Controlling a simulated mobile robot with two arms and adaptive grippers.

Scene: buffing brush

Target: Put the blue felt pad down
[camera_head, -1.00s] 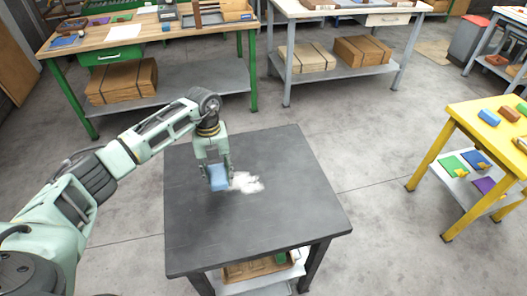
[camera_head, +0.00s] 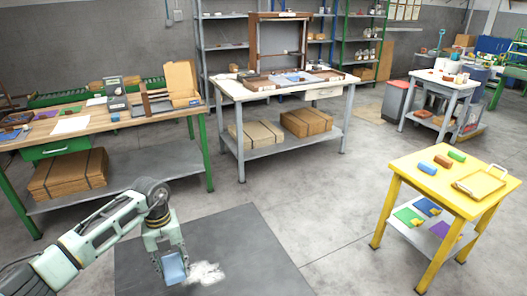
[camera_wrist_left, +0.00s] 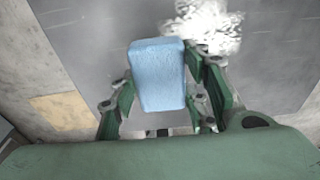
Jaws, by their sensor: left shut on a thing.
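The blue felt pad (camera_head: 174,268) is a pale blue block with rounded edges. My left gripper (camera_head: 170,254) is shut on it, pointing down over the dark table (camera_head: 245,245). In the left wrist view, the pad (camera_wrist_left: 158,78) sits between the two green fingers of the gripper (camera_wrist_left: 163,92). A white powdery patch (camera_head: 206,272) lies on the dark table just right of the pad, and it also shows in the left wrist view (camera_wrist_left: 205,22). I cannot tell whether the pad touches the tabletop. My right gripper is not in view.
A wooden workbench (camera_head: 90,125) and a grey-legged bench (camera_head: 235,92) stand behind, with open floor between.

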